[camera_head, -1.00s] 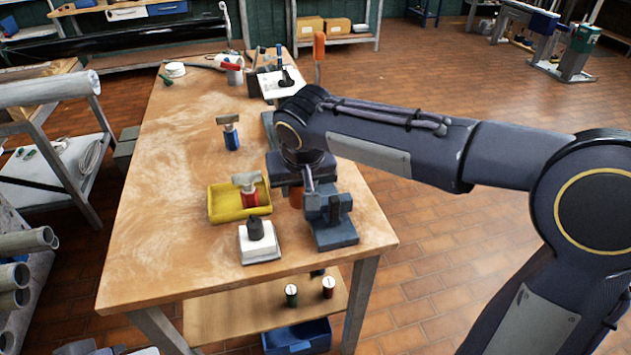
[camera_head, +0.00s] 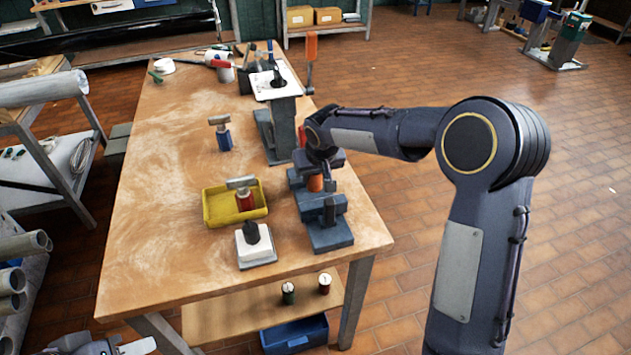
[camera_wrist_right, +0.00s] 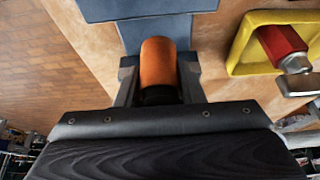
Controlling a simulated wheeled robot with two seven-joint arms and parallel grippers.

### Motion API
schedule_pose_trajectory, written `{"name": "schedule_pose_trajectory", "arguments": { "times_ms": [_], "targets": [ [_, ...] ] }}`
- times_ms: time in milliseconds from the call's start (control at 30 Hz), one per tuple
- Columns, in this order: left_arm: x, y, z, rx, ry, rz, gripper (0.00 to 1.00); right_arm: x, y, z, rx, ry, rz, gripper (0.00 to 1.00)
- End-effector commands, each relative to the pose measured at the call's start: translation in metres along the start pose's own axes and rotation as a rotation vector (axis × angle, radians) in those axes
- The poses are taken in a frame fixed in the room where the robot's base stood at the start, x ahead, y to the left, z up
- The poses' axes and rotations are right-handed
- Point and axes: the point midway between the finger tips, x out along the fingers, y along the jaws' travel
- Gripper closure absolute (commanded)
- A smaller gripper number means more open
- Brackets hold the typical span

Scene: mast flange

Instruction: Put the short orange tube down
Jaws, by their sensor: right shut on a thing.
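My right gripper (camera_head: 316,182) is shut on a short orange tube (camera_head: 316,184) at the table's right side. In the right wrist view the orange tube (camera_wrist_right: 158,60) sits between the two fingers of the gripper (camera_wrist_right: 159,82), with a dark band at its near end. Beyond it in that view is a blue-grey block fixture (camera_wrist_right: 150,8), which stands in the head view (camera_head: 330,240) just in front of the gripper. The tube is over or at the fixture's blue-grey base; I cannot tell whether it touches.
A yellow tray (camera_head: 212,218) with a red-bodied, grey-topped part (camera_head: 243,195) is left of the gripper. A white block with a black knob (camera_head: 254,248) stands in front. A blue-bodied part (camera_head: 222,138) and a taller grey stand (camera_head: 280,130) are behind. The table's left half is clear.

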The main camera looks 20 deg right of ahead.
Motion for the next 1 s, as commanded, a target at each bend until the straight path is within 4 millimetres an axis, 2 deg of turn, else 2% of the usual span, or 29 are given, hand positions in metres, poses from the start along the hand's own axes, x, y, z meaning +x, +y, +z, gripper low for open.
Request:
{"name": "schedule_pose_trajectory", "arguments": {
  "times_ms": [267, 667, 700, 833, 1000],
  "targets": [
    [-0.003, 0.001, -0.001, 0.000, 0.000, 0.000, 0.64, 0.035, 0.004, 0.009, 0.000, -0.002, 0.001, 0.89],
    [0.001, -0.001, 0.001, 0.000, 0.000, 0.000, 0.64, 0.041, 0.004, 0.012, 0.001, 0.000, 0.000, 0.89],
    [0.000, 0.000, 0.000, 0.000, 0.000, 0.000, 0.64, 0.039, 0.004, 0.011, 0.001, 0.000, 0.000, 0.60],
    [-0.001, 0.000, 0.000, 0.000, 0.000, 0.000, 0.64, 0.039, 0.004, 0.011, 0.001, -0.001, 0.000, 0.43],
    [-0.001, 0.000, 0.000, 0.000, 0.000, 0.000, 0.64, 0.039, 0.004, 0.011, 0.001, -0.001, 0.000, 0.43]
  ]
}}
